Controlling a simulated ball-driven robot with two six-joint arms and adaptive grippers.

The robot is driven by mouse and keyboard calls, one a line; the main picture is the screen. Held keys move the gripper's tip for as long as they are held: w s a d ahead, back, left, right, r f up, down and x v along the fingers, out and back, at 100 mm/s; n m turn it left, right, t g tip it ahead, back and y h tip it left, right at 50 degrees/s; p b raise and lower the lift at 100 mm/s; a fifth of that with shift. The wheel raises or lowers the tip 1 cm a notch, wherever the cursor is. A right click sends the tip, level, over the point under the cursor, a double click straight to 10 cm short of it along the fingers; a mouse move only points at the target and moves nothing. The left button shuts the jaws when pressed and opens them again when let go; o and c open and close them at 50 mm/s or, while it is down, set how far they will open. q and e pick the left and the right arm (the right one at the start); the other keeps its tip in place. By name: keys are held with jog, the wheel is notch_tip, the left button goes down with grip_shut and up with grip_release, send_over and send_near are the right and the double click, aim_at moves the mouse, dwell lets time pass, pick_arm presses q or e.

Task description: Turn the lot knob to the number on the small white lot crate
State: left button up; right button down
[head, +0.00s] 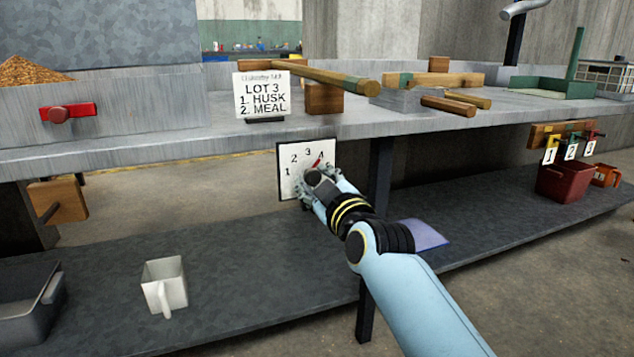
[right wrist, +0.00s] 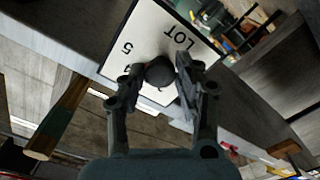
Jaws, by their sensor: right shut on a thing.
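The white lot dial plate (head: 289,162) hangs under the front edge of the upper shelf, with 1, 2, 3 and 4 showing. Its red pointer (head: 317,163) leans up and right, between 3 and 4 and nearer the 4. My right gripper (head: 315,182) covers the plate's lower right. In the right wrist view, my right gripper's fingers are shut on the dark round lot knob (right wrist: 160,72), with LOT and 5 readable on the plate. A white card (head: 262,95) above reads LOT 3, 1. HUSK, 2. MEAL. I cannot make out a numbered small white crate. My left gripper is out of view.
A white jug (head: 168,284) and a grey bin (head: 28,292) stand on the lower shelf (head: 250,290). Wooden mallets (head: 330,78) lie on the upper shelf. A dark post (head: 378,190) stands just right of the dial. Numbered tags (head: 571,151) hang above a red bin (head: 565,182).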

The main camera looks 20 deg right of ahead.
dwell(0.3)
jog(key=shift+f, duration=0.1)
jog(key=c, duration=1.3)
grip_release()
jog(key=shift+c, duration=0.2)
jog(key=o, duration=0.4)
jog(key=shift+s, duration=0.1)
jog(key=shift+s, duration=0.3)
jog(key=s, duration=0.6)
jog(key=shift+s+d, duration=0.15)
jog(key=shift+s, duration=0.25)
